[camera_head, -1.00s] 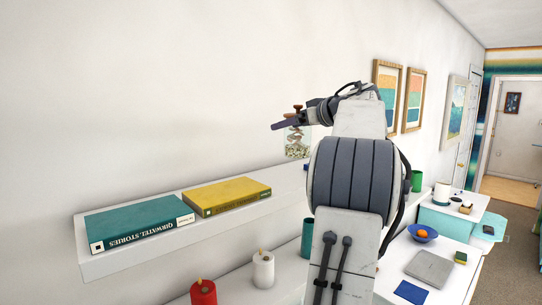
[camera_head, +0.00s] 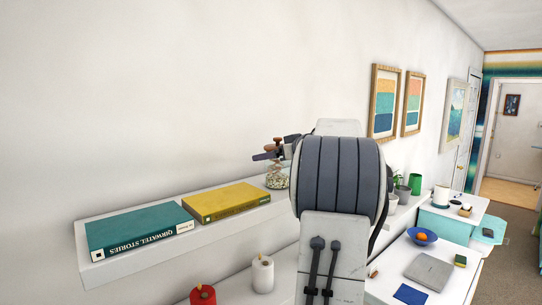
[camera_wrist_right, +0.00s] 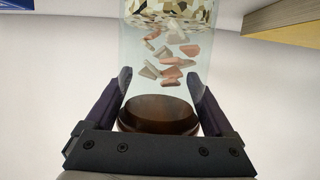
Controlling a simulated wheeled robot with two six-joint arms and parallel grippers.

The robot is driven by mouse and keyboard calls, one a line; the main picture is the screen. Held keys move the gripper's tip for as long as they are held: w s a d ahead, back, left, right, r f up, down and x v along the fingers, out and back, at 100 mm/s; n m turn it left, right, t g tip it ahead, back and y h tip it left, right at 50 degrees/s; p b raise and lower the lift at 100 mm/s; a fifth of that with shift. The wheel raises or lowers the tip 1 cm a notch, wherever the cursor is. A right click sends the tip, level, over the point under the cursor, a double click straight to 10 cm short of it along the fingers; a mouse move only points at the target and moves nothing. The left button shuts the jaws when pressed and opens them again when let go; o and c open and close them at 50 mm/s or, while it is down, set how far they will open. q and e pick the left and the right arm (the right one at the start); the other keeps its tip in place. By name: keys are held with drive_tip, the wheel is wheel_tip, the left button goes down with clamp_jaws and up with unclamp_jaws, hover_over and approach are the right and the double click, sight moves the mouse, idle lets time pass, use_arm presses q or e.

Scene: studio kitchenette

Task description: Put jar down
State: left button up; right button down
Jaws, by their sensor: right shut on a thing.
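The jar (camera_head: 277,179) is glass with pale pebble-like contents and a brown lid. In the head view it is upright at the right part of the upper white shelf (camera_head: 130,262), right of the yellow book; I cannot tell whether its base touches the shelf. My right gripper (camera_head: 268,156) is shut on the jar near its lid. The wrist view shows the jar (camera_wrist_right: 170,55) between the two dark fingers (camera_wrist_right: 164,92), with the brown lid closest to the camera. My arm hides the shelf to the right of the jar. My left gripper is not in view.
A teal book (camera_head: 138,229) and a yellow book (camera_head: 228,201) lie on the upper shelf. A red canister (camera_head: 203,296) and a white canister (camera_head: 263,275) stand below.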

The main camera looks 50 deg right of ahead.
unclamp_jaws()
drive_tip(key=shift+f, duration=0.1)
drive_tip(key=b+v, duration=0.3)
drive_tip(key=v, duration=0.9)
drive_tip(key=shift+r+b, duration=0.25)
drive_tip(key=shift+b, duration=0.1)
